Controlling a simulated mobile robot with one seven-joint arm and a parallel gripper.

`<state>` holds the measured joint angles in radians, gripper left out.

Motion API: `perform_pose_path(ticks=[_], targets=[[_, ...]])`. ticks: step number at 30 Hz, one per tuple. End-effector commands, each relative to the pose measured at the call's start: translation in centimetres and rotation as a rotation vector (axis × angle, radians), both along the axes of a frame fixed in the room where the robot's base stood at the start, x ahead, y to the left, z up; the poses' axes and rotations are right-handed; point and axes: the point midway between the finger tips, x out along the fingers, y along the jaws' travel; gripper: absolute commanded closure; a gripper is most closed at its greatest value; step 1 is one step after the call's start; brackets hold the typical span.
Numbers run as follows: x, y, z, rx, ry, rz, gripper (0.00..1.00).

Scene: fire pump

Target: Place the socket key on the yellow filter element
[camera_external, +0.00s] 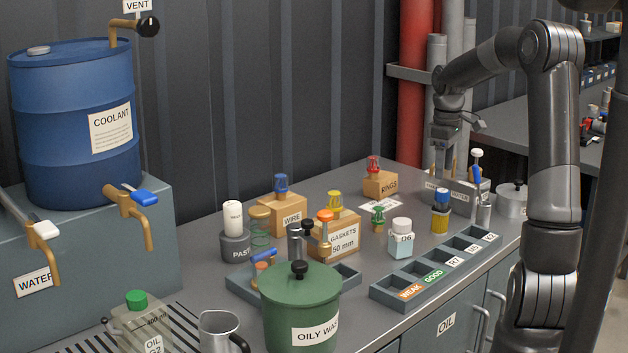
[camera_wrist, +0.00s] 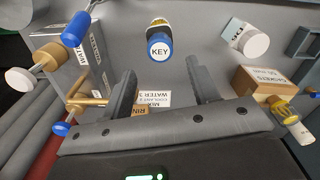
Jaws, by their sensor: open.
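The socket key (camera_external: 441,195) is a short piece with a blue top. In the wrist view its round blue cap reads KEY (camera_wrist: 160,49). It stands upright on top of the yellow filter element (camera_external: 440,221), a yellow cylinder on the bench. In the wrist view the cap hides most of the element, and a yellow band shows behind it (camera_wrist: 158,22). How the key sits inside the element cannot be seen. My gripper (camera_external: 446,172) is open and empty, behind the key and apart from it. In the wrist view the cap lies beyond the fingertips (camera_wrist: 162,78).
A grey holder (camera_external: 462,192) with a blue-and-white tool stands close to my gripper. A white-capped bottle (camera_external: 401,240) is left of the key. A labelled compartment tray (camera_external: 382,292) lies in front. The gaskets box (camera_external: 336,243) and rings box (camera_external: 380,184) stand farther left.

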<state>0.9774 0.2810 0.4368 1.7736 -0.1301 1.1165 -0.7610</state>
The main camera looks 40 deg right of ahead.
Motion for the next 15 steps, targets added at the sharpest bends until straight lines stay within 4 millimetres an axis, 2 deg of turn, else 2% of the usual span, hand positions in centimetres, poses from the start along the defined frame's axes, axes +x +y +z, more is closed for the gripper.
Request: perform_pose_path(ticks=[3, 10, 13, 15], targets=[[0.1, 0.0, 2.3, -0.002, -0.003, 0.000, 0.45], [0.0, 0.4, 4.4, -0.004, -0.002, 0.000, 0.45], [0.0, 2.1, 5.2, -0.022, -0.007, -0.001, 0.45], [-0.2, 4.2, 6.0, -0.047, -0.019, -0.008, 0.45]])
